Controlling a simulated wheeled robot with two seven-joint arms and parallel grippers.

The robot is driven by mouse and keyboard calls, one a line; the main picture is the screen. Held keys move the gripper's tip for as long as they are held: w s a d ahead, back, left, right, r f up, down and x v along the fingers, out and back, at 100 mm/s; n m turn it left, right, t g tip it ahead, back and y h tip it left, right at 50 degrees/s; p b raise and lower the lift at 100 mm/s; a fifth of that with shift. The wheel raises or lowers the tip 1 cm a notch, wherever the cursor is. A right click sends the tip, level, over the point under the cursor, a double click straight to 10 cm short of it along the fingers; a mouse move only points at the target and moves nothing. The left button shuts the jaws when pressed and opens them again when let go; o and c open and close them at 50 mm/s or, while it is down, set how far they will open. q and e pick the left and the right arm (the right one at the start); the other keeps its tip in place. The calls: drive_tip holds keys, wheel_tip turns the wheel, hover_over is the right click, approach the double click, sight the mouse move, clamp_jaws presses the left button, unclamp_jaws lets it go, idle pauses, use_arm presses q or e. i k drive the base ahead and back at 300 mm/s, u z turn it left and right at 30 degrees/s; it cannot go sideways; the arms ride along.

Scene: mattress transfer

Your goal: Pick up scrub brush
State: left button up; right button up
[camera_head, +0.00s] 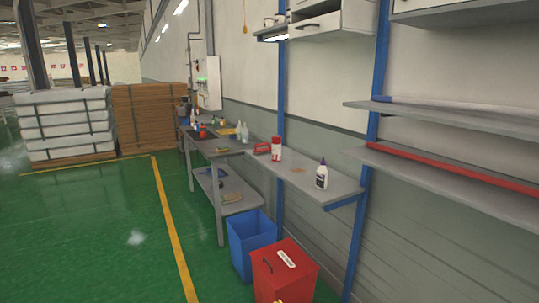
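A small red object (262,149) with a loop-like top lies on the grey wall shelf, left of a red and white can. It may be the scrub brush, but it is too small to be sure. Small brownish items also lie on the workbench (222,149) and on its lower shelf (232,197); I cannot tell whether either is a brush. Neither of my grippers is in view.
The grey shelf (335,190) also holds a red and white can (276,148) and a white bottle (321,175). A blue bin (250,238) and a red lidded bin (284,275) stand below. Green floor (90,240) is open at left. Stacked mattresses (66,125) stand farther back.

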sight(258, 152)
drive_tip(key=k, duration=0.5)
drive_tip(key=u, duration=0.95)
drive_tip(key=i, duration=8.1)
drive_tip(key=z, duration=0.9)
